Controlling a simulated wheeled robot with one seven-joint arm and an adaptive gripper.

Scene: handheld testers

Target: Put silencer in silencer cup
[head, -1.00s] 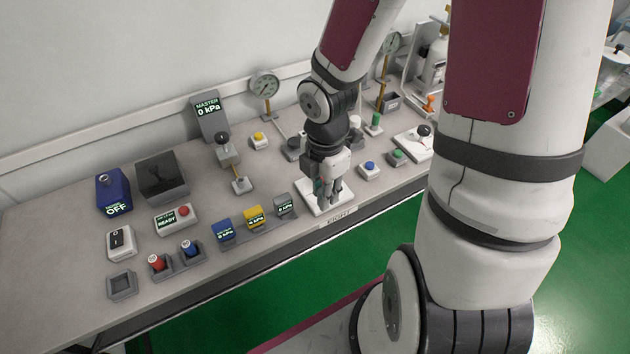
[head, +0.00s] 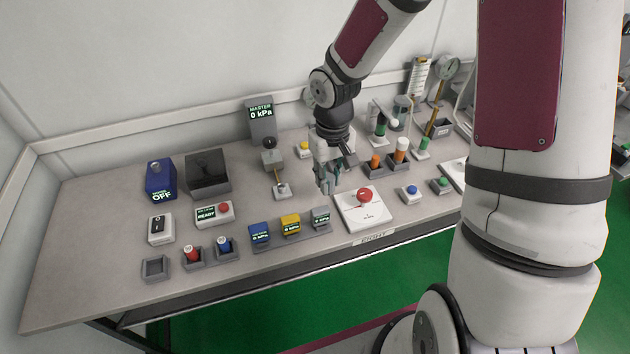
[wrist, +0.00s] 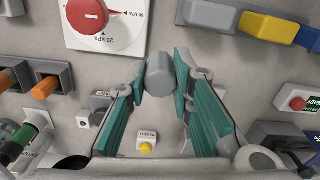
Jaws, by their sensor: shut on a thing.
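My gripper (head: 327,186) is above the bench, just left of the white dial plate. In the wrist view its teal fingers (wrist: 160,72) are shut on a grey cylinder, which I take to be the silencer (wrist: 160,76). The silencer is held at the fingertips, apart from the bench things below; in the head view I cannot make it out clearly. I cannot surely tell the silencer cup; a small dark grey holder with a label (wrist: 100,104) shows beyond one finger in the wrist view, its label unreadable.
The white plate with a red knob (head: 365,198) stands beside my gripper. Blue, yellow and grey gauges (head: 290,225) stand in front to the left. Orange-topped cylinders (head: 375,162) in holders and a yellow button (head: 304,147) are behind. An empty square tray (head: 155,268) is far left.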

